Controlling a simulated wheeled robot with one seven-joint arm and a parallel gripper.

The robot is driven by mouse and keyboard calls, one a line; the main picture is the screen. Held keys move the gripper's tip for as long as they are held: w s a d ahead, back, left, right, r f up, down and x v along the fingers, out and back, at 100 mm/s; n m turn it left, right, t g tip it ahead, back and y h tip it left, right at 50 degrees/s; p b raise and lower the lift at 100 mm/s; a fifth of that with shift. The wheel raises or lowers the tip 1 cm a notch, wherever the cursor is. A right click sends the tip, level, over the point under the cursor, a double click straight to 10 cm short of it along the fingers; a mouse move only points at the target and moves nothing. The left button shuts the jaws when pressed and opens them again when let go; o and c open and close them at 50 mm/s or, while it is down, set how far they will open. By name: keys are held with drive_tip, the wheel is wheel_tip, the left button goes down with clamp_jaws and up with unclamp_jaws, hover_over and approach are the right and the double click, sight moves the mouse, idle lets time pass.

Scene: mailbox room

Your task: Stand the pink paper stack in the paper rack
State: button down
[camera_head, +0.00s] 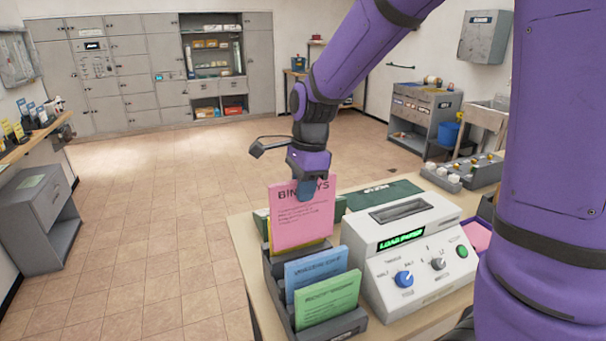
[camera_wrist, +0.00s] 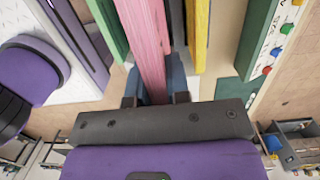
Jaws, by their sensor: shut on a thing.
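The pink paper stack (camera_head: 300,222) is upright in my gripper (camera_head: 311,192), which is shut on its top edge. In the wrist view the pink stack (camera_wrist: 147,40) runs forward from between the fingers (camera_wrist: 155,92). The dark grey paper rack (camera_head: 284,306) stands on the table directly below. The pink stack is over its rear part, in front of a yellow stack (camera_head: 318,248), of which a strip shows. Its lower edge looks above the rack's front slots; I cannot tell whether it is inside a slot.
A blue stack (camera_head: 316,268) and a green stack (camera_head: 328,300) stand in the rack's front slots. A white machine with knobs (camera_head: 415,262) is close on the rack's right. A dark green mat (camera_head: 380,195) lies behind it. The tiled floor at left is clear.

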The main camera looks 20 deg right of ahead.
sight(306, 241)
drive_tip(key=shift+d+f, duration=0.25)
drive_tip(key=shift+f, duration=0.9)
drive_tip(key=shift+d+f, duration=0.2)
drive_tip(key=shift+f, duration=1.15)
drive_tip(key=shift+f, duration=2.1)
drive_tip(key=shift+f, duration=2.25)
drive_tip(key=c, duration=1)
unclamp_jaws()
